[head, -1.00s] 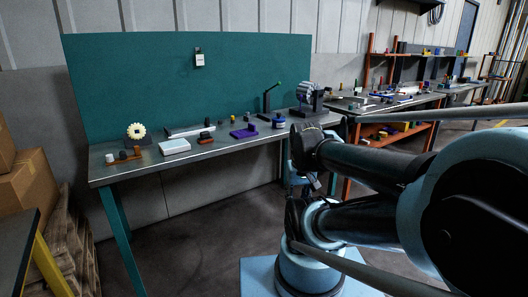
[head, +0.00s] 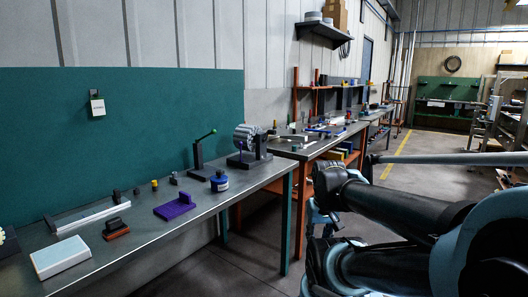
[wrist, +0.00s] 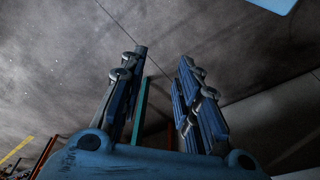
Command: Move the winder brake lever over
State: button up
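A dark lever with a green knob (head: 207,135) stands on the grey bench. Its arm leans up to the right from an upright dark post (head: 198,156). Just right of it is a winder-like unit with a ribbed grey drum (head: 246,137) on a dark base. My gripper (wrist: 162,57) shows in the wrist view with its two blue fingers apart and nothing between them. It faces bare grey floor there, away from the lever. In the head view my arm is folded at the right, well apart from the bench, and my fingers cannot be made out.
A green panel (head: 40,130) stands behind. A second bench with orange legs (head: 301,205) adjoins it. Open floor lies right.

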jog(key=shift+w+a, duration=0.1)
jog(key=shift+a, duration=0.05)
jog(key=w+a+r+n+t+y, duration=0.1)
jog(key=w+a+r+n+y, duration=0.3)
jog(key=w, duration=0.4)
jog(key=w+a+r+n+t+y, duration=0.1)
jog(key=w+a+r+n+y, duration=0.15)
jog(key=w+a+r, duration=0.4)
jog(key=w+a+r+n+t+y, duration=0.1)
jog(key=w+a+r+n+y, duration=0.15)
jog(key=w+a, duration=0.55)
jog(key=w+a+r+n+t+y, duration=0.1)
jog(key=w+r+n+t+y, duration=0.15)
jog(key=w, duration=1.05)
jog(key=w+r+n+t+y, duration=0.1)
jog(key=w+n+t+y, duration=0.25)
jog(key=w, duration=1.05)
jog(key=shift+h, duration=0.4)
jog(key=x, duration=0.8)
jog(key=shift+s+a, duration=0.25)
jog(key=shift+s, duration=0.05)
jog(key=shift+d, duration=0.15)
jog(key=c, duration=0.5)
